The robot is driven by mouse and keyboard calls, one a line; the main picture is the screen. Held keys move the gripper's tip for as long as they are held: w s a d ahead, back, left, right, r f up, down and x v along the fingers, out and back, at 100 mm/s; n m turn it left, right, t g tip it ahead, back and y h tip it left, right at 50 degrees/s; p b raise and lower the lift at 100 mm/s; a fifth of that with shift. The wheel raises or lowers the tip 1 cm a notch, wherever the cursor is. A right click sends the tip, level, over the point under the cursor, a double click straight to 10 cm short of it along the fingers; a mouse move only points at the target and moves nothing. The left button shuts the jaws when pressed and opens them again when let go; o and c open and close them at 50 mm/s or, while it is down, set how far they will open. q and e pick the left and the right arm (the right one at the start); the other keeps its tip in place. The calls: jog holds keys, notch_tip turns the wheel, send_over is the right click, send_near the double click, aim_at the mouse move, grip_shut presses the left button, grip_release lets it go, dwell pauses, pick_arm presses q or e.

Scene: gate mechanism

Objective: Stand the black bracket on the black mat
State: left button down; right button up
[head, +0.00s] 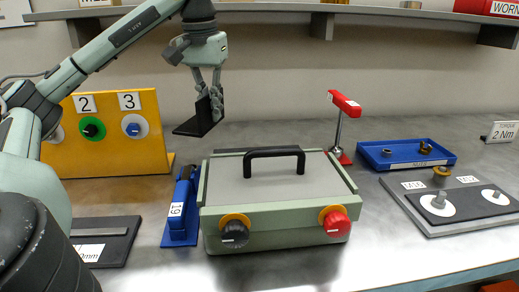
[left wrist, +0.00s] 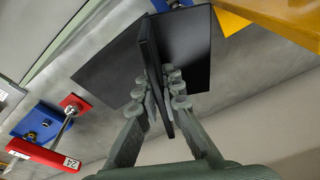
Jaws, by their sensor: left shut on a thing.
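The black bracket (head: 203,121) hangs in my left gripper (head: 216,98), in the air above the back of the bench. In the head view its plate stands upright between the fingers and its foot lies lowest, toward the left. In the left wrist view the fingers (left wrist: 158,100) are shut on the bracket's upright plate (left wrist: 152,65). The dark flat mat (head: 118,244) with a white label lies on the bench at lower left, below and to the left of the bracket, clear of it. My right gripper is not in view.
A yellow panel (head: 149,104) with numbered knobs stands behind the mat. A blue holder (head: 179,232) and a green case (head: 285,235) with a black handle stand right of the mat. A red-topped post (head: 344,103), blue tray (head: 380,160) and grey plate (head: 460,216) are farther right.

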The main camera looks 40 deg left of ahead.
pick_arm(q)
jog(key=w+d+f, duration=0.1)
jog(key=w+f, duration=0.1)
jog(key=w, duration=0.1)
jog(key=w+d+f+b, duration=0.1)
jog(key=w+d+f, duration=0.1)
jog(key=w, duration=0.1)
jog(key=w+d+f+b, duration=0.1)
jog(key=w+d+f, duration=0.1)
jog(key=w, duration=0.1)
jog(key=shift+w+f, duration=0.25)
jog(key=shift+f, duration=0.05)
jog(key=shift+d+f, duration=0.1)
jog(key=shift+f, duration=1.9)
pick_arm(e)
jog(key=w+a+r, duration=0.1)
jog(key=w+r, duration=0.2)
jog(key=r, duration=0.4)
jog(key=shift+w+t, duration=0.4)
pick_arm(q)
jog(key=shift+f, duration=0.2)
jog(key=c, duration=2)
grip_release()
jog(key=o, duration=0.3)
